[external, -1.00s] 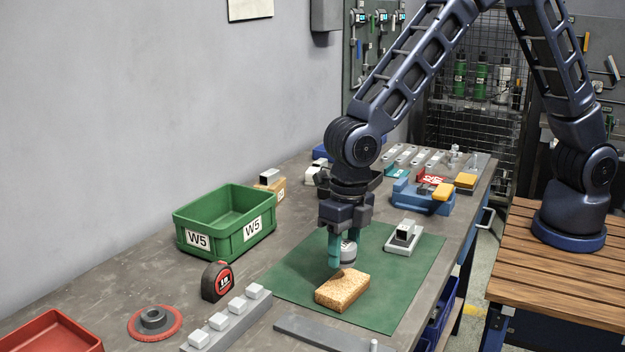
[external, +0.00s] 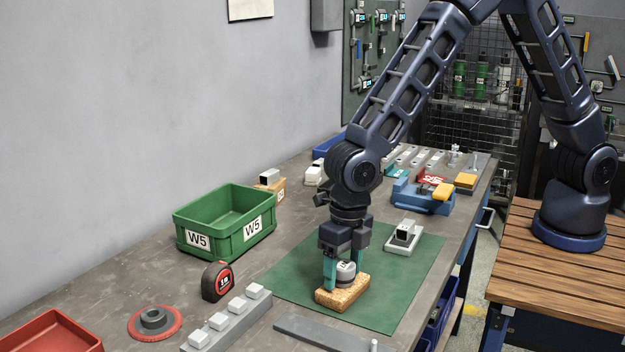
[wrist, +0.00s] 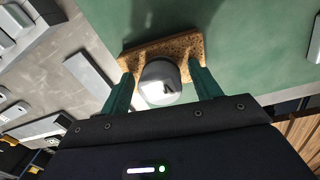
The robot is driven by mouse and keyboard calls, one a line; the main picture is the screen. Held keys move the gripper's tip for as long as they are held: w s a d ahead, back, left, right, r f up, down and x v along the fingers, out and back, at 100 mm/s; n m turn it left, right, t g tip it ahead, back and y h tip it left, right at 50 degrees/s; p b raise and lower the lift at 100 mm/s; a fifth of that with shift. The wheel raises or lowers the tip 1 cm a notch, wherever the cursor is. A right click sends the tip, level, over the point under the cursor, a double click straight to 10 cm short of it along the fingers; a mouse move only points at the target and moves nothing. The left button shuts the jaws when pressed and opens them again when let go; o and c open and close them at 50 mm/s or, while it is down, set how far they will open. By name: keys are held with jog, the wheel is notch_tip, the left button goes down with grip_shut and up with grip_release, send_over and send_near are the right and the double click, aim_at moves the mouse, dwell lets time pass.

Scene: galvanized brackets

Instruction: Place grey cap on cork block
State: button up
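The cork block (external: 343,297) lies on the green mat (external: 400,290); it also shows in the wrist view (wrist: 130,60). The grey cap (external: 345,273) is upright on the block's top, near its middle, and appears to rest there. In the wrist view the cap (wrist: 160,85) hides part of the block. My gripper (external: 346,280) points down over the block, one finger on each side of the cap. In the wrist view the fingers (wrist: 160,75) stand apart, with narrow gaps between them and the cap. The gripper is open.
A small grey fixture (external: 403,238) stands behind on the mat. A green W5 bin (external: 225,228), a tape measure (external: 217,282), a red disc (external: 154,322) and a grey bar with white blocks (external: 228,320) lie to the left. The mat's right side is clear.

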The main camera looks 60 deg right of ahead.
aim_at(346, 260)
notch_tip(346, 260, up, 12)
jog(key=shift+d+r, duration=0.15)
jog(key=shift+d, duration=0.3)
jog(key=shift+s, duration=0.1)
jog(key=d+r+m+t, duration=0.1)
jog(key=d+r+m, duration=0.4)
jog(key=d, duration=0.5)
jog(key=s+d+r+m+t, duration=0.1)
jog(key=d+r+m, duration=0.5)
jog(key=d, duration=0.4)
jog(key=d+r+m, duration=0.5)
jog(key=d, duration=0.5)
jog(key=s+d+r+m+t, duration=0.2)
jog(key=s+d+m, duration=1.5)
jog(key=d, duration=0.4)
jog(key=shift+s+r+m+h, duration=0.25)
jog(key=shift+s+m+h, duration=0.15)
jog(key=shift+s, duration=0.15)
